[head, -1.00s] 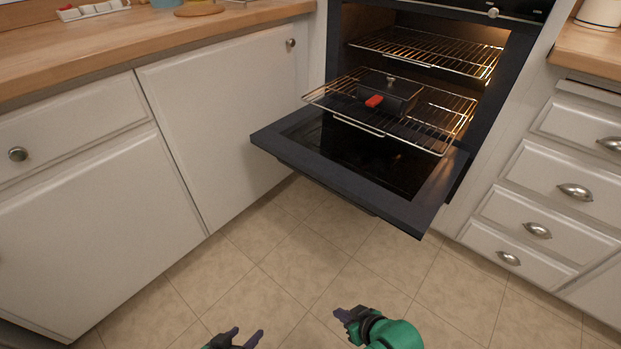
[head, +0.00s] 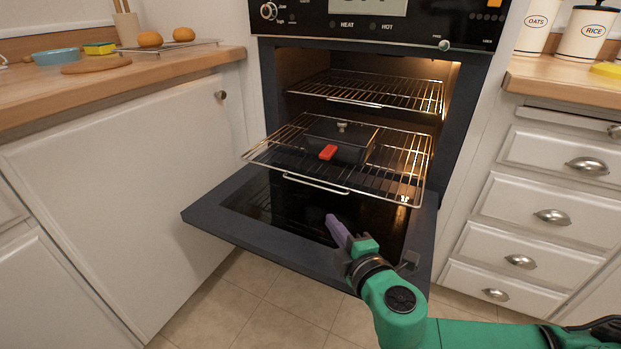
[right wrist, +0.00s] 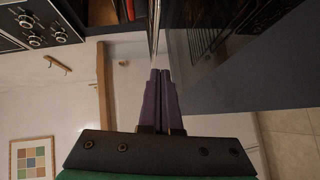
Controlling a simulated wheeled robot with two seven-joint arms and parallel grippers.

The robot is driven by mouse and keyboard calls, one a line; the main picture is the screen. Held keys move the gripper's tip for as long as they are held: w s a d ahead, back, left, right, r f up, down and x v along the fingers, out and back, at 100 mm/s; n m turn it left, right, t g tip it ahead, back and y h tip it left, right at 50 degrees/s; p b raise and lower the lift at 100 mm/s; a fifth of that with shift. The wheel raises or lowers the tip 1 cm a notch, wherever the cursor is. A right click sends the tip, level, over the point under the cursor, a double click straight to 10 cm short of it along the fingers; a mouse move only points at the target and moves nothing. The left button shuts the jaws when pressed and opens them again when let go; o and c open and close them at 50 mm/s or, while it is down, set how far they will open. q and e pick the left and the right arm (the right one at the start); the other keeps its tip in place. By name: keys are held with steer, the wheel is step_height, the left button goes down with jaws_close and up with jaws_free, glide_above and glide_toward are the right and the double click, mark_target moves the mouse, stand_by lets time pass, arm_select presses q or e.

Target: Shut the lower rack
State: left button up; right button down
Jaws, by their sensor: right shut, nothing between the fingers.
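The lower rack (head: 292,163) is a wire shelf pulled well out of the oven over the open door (head: 225,212). A dark lidded pan (head: 352,143) with a red handle piece (head: 328,152) sits on it. My right gripper (head: 338,230) is shut and empty, above the open door, below and in front of the rack's front bar in the head view. In the right wrist view its purple fingers (right wrist: 160,74) point at the thin edge of the rack (right wrist: 154,28). I cannot tell whether they touch. My left gripper is out of view.
An upper rack (head: 375,92) sits inside the lit oven. White cabinets (head: 120,180) stand left and drawers (head: 552,215) right. Counters hold a blue bowl, buns and canisters. Tiled floor is free in front of the door.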

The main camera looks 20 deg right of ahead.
steer(key=b, duration=0.2)
glide_toward(318, 187)
steer(key=w+a, duration=0.2)
steer(key=shift+w+a, duration=0.1)
steer(key=shift+a, duration=0.15)
steer(key=w+d, duration=0.1)
steer(key=w+d+f+b, duration=0.1)
steer(key=w, duration=0.1)
steer(key=shift+d, duration=0.25)
steer(key=shift+w+d, duration=0.25)
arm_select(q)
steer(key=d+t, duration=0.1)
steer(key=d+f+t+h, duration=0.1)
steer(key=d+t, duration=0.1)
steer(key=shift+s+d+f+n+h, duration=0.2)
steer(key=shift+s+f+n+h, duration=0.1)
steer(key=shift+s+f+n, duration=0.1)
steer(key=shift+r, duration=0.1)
